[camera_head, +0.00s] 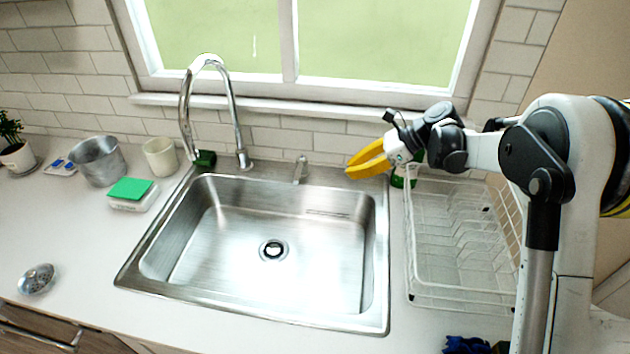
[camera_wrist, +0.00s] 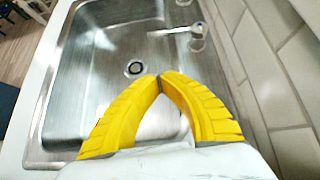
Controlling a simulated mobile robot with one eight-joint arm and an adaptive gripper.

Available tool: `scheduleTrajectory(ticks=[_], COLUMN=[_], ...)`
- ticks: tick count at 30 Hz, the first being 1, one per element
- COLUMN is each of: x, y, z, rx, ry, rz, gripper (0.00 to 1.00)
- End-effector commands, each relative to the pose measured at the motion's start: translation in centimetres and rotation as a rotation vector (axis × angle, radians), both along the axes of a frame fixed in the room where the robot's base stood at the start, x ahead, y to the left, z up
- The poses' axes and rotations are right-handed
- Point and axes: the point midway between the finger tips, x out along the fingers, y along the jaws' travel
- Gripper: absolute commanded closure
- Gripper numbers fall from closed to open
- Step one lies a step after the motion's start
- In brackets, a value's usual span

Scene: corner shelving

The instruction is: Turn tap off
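The metal tap has a tall arched spout (camera_head: 233,100) behind the sink, with its free end toward the left in the head view. A separate small tap handle (camera_head: 300,168) stands on the sink's back rim; it also shows in the wrist view (camera_wrist: 197,38), its thin lever pointing left over the basin. I see no clear stream of water. My gripper (camera_head: 349,169) has yellow fingers and is to the right of the handle, apart from it. In the wrist view the fingertips (camera_wrist: 162,77) meet with nothing between them.
The steel sink (camera_head: 165,225) has a drain (camera_head: 273,250). A white dish rack (camera_head: 450,240) stands right of it, with a green bottle (camera_head: 398,180) behind my gripper. A green sponge (camera_head: 130,188), cup (camera_head: 160,157) and metal pot (camera_head: 98,161) stand left. The tiled wall and window are behind.

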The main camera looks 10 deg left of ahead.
Motion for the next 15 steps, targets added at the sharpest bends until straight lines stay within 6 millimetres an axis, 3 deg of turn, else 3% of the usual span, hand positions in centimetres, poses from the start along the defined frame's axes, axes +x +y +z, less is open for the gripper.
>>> scheduleTrajectory(ticks=[5, 15], x=[-0.1, -0.6], y=[1.4, 6.9], z=[-1.3, -6.0], rx=[0.001, 0.000], ry=[0.009, 0.007], rz=[-0.005, -0.003], gripper=[1.00, 1.00])
